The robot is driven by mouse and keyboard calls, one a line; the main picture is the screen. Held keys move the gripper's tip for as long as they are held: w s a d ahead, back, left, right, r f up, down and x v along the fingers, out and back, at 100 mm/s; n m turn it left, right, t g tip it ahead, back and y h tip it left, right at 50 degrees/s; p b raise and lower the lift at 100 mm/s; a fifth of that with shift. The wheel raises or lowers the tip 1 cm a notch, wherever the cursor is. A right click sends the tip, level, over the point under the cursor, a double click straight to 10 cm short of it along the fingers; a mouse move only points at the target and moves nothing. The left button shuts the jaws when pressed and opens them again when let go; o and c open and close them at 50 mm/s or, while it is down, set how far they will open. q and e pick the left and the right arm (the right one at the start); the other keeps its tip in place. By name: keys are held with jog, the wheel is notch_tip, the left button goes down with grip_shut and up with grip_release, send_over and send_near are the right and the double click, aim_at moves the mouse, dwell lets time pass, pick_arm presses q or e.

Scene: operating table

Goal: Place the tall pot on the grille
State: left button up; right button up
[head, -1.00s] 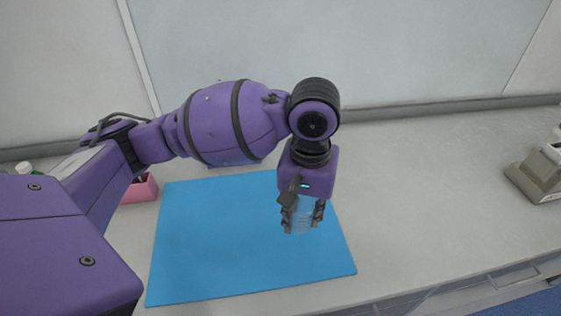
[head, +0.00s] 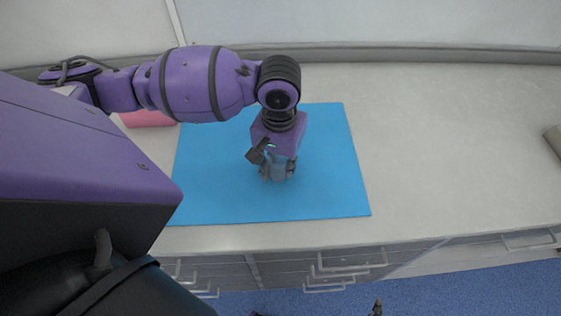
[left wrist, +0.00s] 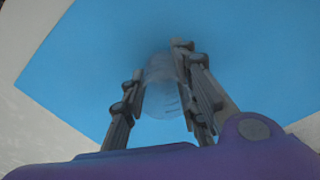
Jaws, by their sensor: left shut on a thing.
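My left gripper (head: 278,176) is shut on a clear, see-through pot (head: 281,165) and holds it over the blue mat (head: 325,190). In the left wrist view the pot (left wrist: 160,95) sits between the dark fingers, with the mat (left wrist: 90,60) behind it. I cannot tell whether its base touches the mat. I cannot make out a grille in either view. Two small dark tips at the bottom edge of the head view may be part of my right gripper; its state does not show.
A pink container (head: 147,119) stands at the mat's left, partly behind my left arm. A grey object (head: 554,138) is cut off at the right edge. The grey counter (head: 430,150) right of the mat is clear. Drawers with handles lie below its front edge.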

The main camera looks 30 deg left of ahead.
pick_arm(q)
jog(key=o, duration=1.2)
